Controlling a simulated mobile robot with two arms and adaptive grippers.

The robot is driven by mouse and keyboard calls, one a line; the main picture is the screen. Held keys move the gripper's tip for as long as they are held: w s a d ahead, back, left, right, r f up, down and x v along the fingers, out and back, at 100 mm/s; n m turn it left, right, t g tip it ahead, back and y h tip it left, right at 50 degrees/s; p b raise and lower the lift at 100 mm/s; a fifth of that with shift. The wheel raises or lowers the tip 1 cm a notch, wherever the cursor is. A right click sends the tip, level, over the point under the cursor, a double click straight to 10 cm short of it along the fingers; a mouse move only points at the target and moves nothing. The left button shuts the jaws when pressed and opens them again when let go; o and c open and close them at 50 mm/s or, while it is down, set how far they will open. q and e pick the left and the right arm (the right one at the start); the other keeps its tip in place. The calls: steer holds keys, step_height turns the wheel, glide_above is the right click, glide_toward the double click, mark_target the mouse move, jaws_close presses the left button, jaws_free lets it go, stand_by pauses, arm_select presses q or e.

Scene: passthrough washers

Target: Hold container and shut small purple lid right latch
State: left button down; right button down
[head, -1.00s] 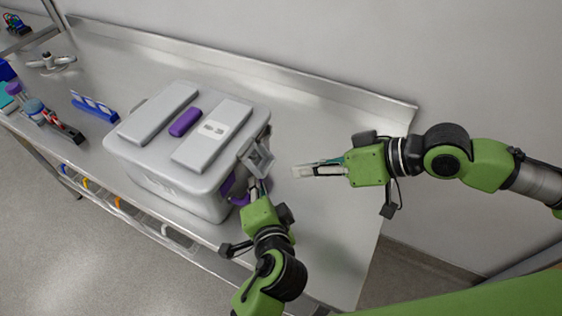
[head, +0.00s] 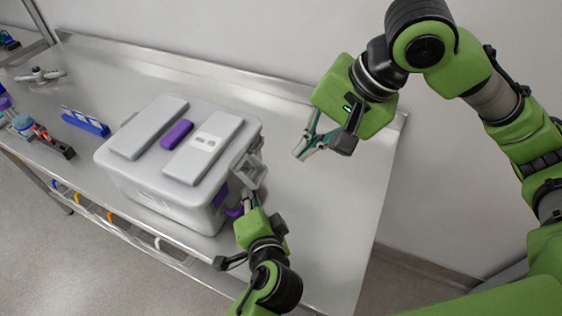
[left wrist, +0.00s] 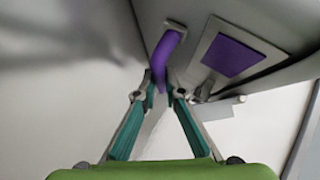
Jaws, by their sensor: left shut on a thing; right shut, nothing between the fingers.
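The grey container (head: 165,200) stands on the metal table, its lid (head: 203,148) on top with a small purple handle (head: 176,134). A grey latch (head: 251,170) sticks out from the container's right side, swung away from the wall. My left gripper (head: 243,203) is shut on the curved purple side handle (head: 234,211) below the latch. In the left wrist view this purple handle (left wrist: 166,52) runs down between the fingertips (left wrist: 160,95). My right gripper (head: 302,154) is shut and empty, above the table to the right of the latch and apart from it.
A purple panel (left wrist: 229,56) sits in a grey frame on the container wall. A blue rack (head: 86,122) and small lab items (head: 40,132) stand left of the container. The table (head: 330,210) is bare on the right; a raised back edge (head: 200,70) meets the wall.

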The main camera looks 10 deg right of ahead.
arm_select(q)
steer(key=shift+s+f, duration=0.1)
steer(key=shift+f, duration=0.2)
arm_select(e)
steer(key=a+x, duration=0.1)
steer(key=x, duration=1.2)
steer(key=shift+w+r, duration=0.15)
steer(key=shift+w, duration=0.2)
steer(key=shift+a, duration=0.1)
steer(key=shift+f+y, duration=0.35)
steer(key=shift+y, duration=0.05)
